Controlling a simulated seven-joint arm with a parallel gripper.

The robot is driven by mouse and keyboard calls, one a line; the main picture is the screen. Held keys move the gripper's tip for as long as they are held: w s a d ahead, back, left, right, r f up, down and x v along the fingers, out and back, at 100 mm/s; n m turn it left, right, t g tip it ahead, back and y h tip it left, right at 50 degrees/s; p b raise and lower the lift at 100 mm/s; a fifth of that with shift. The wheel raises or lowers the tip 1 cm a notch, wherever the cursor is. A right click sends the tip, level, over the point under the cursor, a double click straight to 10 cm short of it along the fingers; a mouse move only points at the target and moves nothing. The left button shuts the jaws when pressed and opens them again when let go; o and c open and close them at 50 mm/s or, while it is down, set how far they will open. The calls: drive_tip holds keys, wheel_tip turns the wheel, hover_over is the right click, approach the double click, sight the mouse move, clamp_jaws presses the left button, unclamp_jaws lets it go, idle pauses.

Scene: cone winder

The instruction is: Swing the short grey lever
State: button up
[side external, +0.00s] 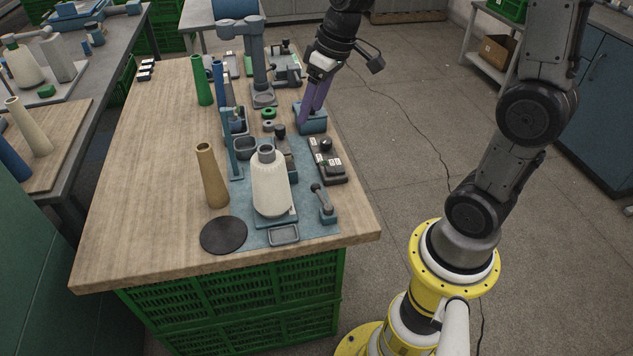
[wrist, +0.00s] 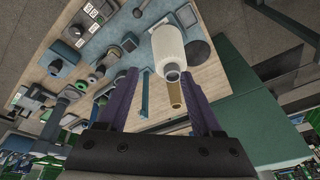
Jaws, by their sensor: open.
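The short grey lever (side external: 319,194) stands on a small blue base at the front right of the blue-grey mat, right of the white yarn cone (side external: 270,185). It leans up and to the left in the side view. In the wrist view, what looks like the lever (wrist: 140,9) is at the top edge, partly cut off. My gripper (side external: 309,116) is open and empty, its purple fingers pointing down by a blue block at the bench's right edge, well behind the lever. In the wrist view, the fingers (wrist: 161,82) are spread apart.
A black control box (side external: 328,162) sits between my gripper and the lever. A tan cone (side external: 211,177), a dark disc (side external: 223,236) and a grey tray (side external: 284,235) stand near the white cone. A blue-grey post (side external: 260,65) rises behind. The bench's left half is mostly clear.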

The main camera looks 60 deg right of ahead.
drive_tip(key=m+g, duration=0.1)
hover_over(321, 198)
drive_tip(key=w+d, duration=0.2)
drive_tip(key=w, duration=0.2)
drive_tip(key=s+d+x, duration=0.1)
drive_tip(key=x, duration=0.5)
drive_tip(key=s+d+f+m+g+y, duration=0.1)
drive_tip(key=d+f+m+g, duration=0.15)
drive_tip(key=f, duration=0.55)
drive_tip(key=shift+n+t, duration=0.35)
drive_tip(key=shift+n, duration=0.1)
drive_tip(key=f, duration=0.4)
drive_tip(key=a+f, duration=0.1)
drive_tip(key=f, duration=0.7)
drive_tip(key=shift+w+a+f, duration=0.1)
drive_tip(key=shift+a+f, duration=0.25)
drive_tip(key=shift+f, duration=0.05)
clamp_jaws()
drive_tip(key=shift+r, duration=0.1)
